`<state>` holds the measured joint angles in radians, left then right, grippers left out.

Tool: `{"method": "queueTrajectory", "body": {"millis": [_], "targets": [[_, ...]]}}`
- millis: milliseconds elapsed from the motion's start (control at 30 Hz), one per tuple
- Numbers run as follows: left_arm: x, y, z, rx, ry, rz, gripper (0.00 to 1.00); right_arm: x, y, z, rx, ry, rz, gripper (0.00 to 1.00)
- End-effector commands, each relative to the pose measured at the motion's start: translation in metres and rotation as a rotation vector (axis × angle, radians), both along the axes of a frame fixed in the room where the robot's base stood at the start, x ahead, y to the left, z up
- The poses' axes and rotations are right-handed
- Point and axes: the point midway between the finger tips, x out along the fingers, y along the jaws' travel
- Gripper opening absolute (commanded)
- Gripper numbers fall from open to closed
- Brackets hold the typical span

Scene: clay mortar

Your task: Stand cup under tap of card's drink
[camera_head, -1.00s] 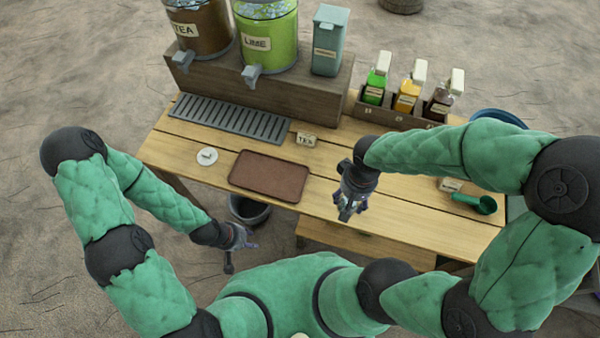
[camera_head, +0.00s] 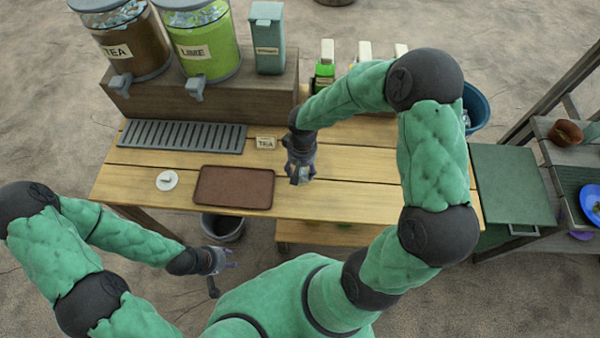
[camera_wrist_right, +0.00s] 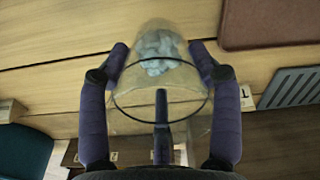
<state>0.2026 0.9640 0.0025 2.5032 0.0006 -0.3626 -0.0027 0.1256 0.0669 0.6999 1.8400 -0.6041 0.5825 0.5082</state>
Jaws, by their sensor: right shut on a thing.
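A small card reading TEA (camera_head: 265,143) stands on the table at the right end of the grey slotted drip tray (camera_head: 180,137). The tea dispenser (camera_head: 130,45) has a grey tap (camera_head: 120,83) above the tray's left part. The lime dispenser (camera_head: 203,45) has its tap (camera_head: 195,88) further right. My right gripper (camera_head: 300,172) is over the table, right of the brown tray. In the wrist view it is shut on a clear cup (camera_wrist_right: 160,82) with greyish ice-like lumps inside. My left gripper (camera_head: 226,263) hangs in front of the table; its finger opening is unclear.
A brown tray (camera_head: 235,188) and a white disc (camera_head: 166,180) lie on the table. A blue-grey canister (camera_head: 267,40) stands on the wooden riser. Bottles (camera_head: 325,65) behind my right arm are partly hidden. A bin (camera_head: 222,228) sits below the front edge.

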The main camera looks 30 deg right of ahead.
Motion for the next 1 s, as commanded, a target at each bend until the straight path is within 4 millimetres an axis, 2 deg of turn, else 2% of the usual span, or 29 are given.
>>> {"method": "queueTrajectory", "body": {"millis": [167,400,800,833,900,1000], "targets": [[0.0,0.0,-0.003,0.0,0.0,0.0,0.4,0.007,-0.001,-0.008,0.0,0.0,-0.001,0.28],[0.0,0.0,-0.015,0.0,0.0,0.0,0.4,0.007,0.0,-0.039,0.0,0.001,0.0,0.28],[0.0,0.0,-0.018,0.0,0.0,0.0,0.4,0.007,0.0,-0.042,0.0,-0.001,0.0,0.28],[0.0,0.0,-0.018,0.0,0.0,0.0,0.4,0.007,0.0,-0.042,0.0,-0.001,0.0,0.69],[0.0,0.0,-0.017,0.0,0.0,0.0,0.4,0.007,0.0,-0.041,0.0,-0.001,0.0,0.88],[0.0,0.0,-0.017,0.0,0.0,0.0,0.4,0.007,0.0,-0.041,0.0,-0.001,0.0,0.88]]}}
